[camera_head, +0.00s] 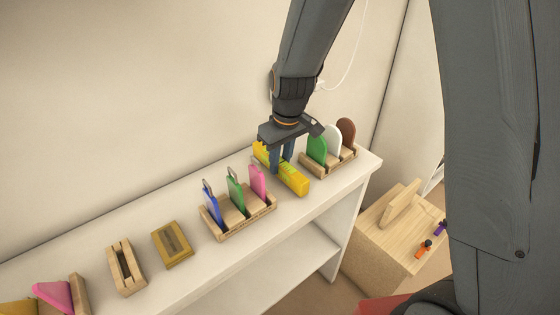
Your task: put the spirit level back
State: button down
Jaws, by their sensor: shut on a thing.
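A yellow spirit level (293,181) is at the white shelf top, lying lengthwise between two wooden racks. My gripper (280,167) points down from above and is shut on the level, with its blue-grey fingers either side of it. The level's far end shows left of the fingers and its near end to the right. Its middle is partly hidden by the fingers. I cannot tell whether its underside touches the shelf.
A rack (240,223) with blue, green and pink tools stands left of the level. Another rack (333,163) with green, white and brown discs stands right. Further left are a brown tray (172,259) and an empty slotted wooden holder (115,267). A wooden cabinet (377,250) stands lower right.

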aim_at(284, 163)
jog(key=shift+f, duration=0.3)
jog(key=c, duration=1.4)
grip_release()
jog(key=r, duration=0.2)
jog(key=r+b, duration=0.1)
jog(key=r, duration=0.3)
jog(key=shift+s+d+r+b, duration=0.3)
jog(key=shift+s+r+b, duration=0.05)
jog(key=shift+s+b, duration=0.05)
jog(key=shift+s+d+r, duration=0.15)
jog(key=shift+r, duration=0.3)
jog(key=s+d+f+m+h, duration=0.1)
jog(key=s+d+f+m, duration=0.2)
jog(key=s+d, duration=1)
jog(key=m, duration=0.3)
jog(key=shift+s+d+m, duration=0.3)
jog(key=shift+d+m, duration=0.1)
